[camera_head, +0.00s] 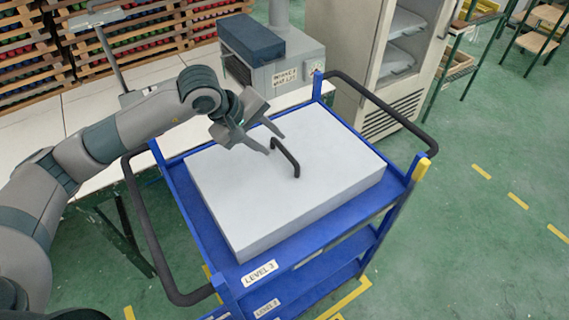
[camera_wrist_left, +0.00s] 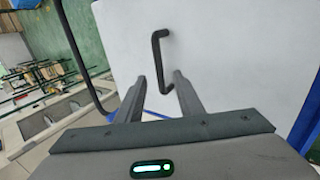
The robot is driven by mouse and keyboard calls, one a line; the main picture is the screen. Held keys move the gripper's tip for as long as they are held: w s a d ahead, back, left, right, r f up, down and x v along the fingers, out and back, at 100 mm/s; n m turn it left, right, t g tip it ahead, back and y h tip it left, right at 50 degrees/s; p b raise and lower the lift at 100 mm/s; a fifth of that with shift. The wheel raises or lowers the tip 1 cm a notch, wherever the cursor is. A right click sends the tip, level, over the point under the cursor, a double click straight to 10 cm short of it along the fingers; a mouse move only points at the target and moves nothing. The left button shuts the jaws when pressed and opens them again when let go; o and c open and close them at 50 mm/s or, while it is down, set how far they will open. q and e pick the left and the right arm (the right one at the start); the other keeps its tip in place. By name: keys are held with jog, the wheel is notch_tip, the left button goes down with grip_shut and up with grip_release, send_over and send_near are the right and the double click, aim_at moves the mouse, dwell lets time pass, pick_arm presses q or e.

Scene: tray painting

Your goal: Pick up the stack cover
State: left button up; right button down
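The stack cover (camera_head: 320,190) is a large light-grey slab lying on the top level of a blue cart. A black bar handle (camera_head: 286,157) stands up from its top face. My left gripper (camera_head: 275,143) is open just above the cover, with its fingertips close to the handle. In the left wrist view the cover (camera_wrist_left: 235,60) fills the right side, and the handle (camera_wrist_left: 156,60) runs down toward the gap between the open fingers (camera_wrist_left: 158,85). I cannot tell whether a finger touches the handle. My right gripper is not in view.
The blue cart (camera_head: 225,292) has black side rails (camera_head: 146,235) and lower shelves. A white bench (camera_head: 60,130) with a grey machine (camera_head: 290,75) stands behind it. An open cabinet (camera_head: 345,45) is at the back right. Green floor is free on the right.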

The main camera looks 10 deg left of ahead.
aim_at(283, 149)
pick_arm(q)
jog(key=shift+w+d+f+p, duration=0.25)
jog(key=shift+f+p, duration=0.15)
jog(key=shift+p, duration=0.2)
jog(key=p+x, duration=0.1)
jog(key=x, duration=0.1)
jog(key=shift+w+d+f+p, duration=0.15)
jog(key=shift+d+f+p, duration=0.05)
jog(key=shift+f+p, duration=0.15)
jog(key=shift+w+d+f, duration=0.15)
jog(key=shift+w+f, duration=0.1)
jog(key=shift+f, duration=0.25)
grip_shut()
jog(key=shift+r, duration=0.15)
dwell(0.5)
